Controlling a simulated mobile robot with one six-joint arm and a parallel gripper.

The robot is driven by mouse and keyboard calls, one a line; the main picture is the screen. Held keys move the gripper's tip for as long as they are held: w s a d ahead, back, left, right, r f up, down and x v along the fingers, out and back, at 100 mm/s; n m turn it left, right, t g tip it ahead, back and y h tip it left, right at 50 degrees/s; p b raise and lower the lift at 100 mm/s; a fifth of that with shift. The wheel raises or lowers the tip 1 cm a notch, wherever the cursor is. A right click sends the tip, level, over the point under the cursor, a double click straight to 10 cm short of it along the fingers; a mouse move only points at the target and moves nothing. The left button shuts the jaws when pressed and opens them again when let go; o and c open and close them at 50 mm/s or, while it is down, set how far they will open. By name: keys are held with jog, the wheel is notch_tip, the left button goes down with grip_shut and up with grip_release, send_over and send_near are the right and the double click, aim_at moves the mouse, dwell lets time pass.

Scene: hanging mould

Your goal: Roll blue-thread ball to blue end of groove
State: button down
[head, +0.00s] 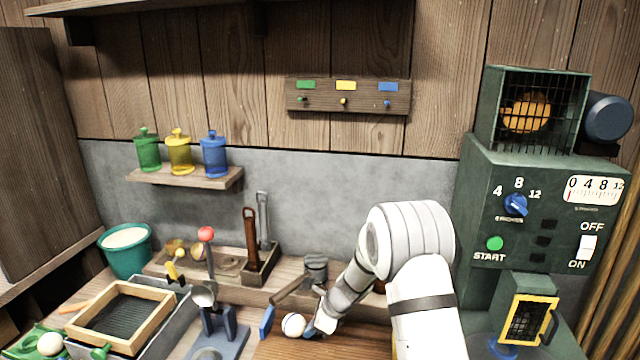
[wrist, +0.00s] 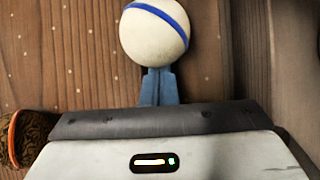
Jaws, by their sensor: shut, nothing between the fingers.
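The white ball with a blue thread band (head: 293,325) lies on the wooden bench at the bottom middle of the head view. It also shows at the top of the wrist view (wrist: 153,30). My gripper (head: 312,329) is shut and empty, low on the ball's right side in the head view. In the wrist view its blue fingertips (wrist: 158,72) meet the ball's lower edge; they look in contact or almost so. An upright blue piece (head: 267,322) stands just left of the ball. I cannot make out the groove itself.
A dark-headed mallet (head: 315,268) lies behind the ball. A blue-grey stand (head: 218,330) with a ladle is to the left, beside a wooden-framed sieve (head: 120,318). A green machine (head: 530,220) stands on the right. A brown, orange-rimmed object (wrist: 30,135) is at the wrist view's left.

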jog(key=shift+w+a, duration=0.25)
jog(key=shift+a, duration=0.95)
jog(key=shift+s+d+r+p, duration=0.15)
jog(key=shift+d+r+p, duration=0.25)
jog(key=shift+d, duration=0.4)
jog(key=shift+s+d+r+p, duration=0.2)
jog(key=shift+d+r, duration=0.25)
jog(key=shift+d, duration=0.3)
notch_tip(320, 180, up, 7)
jog(key=p, duration=0.5)
jog(key=shift+f, duration=0.1)
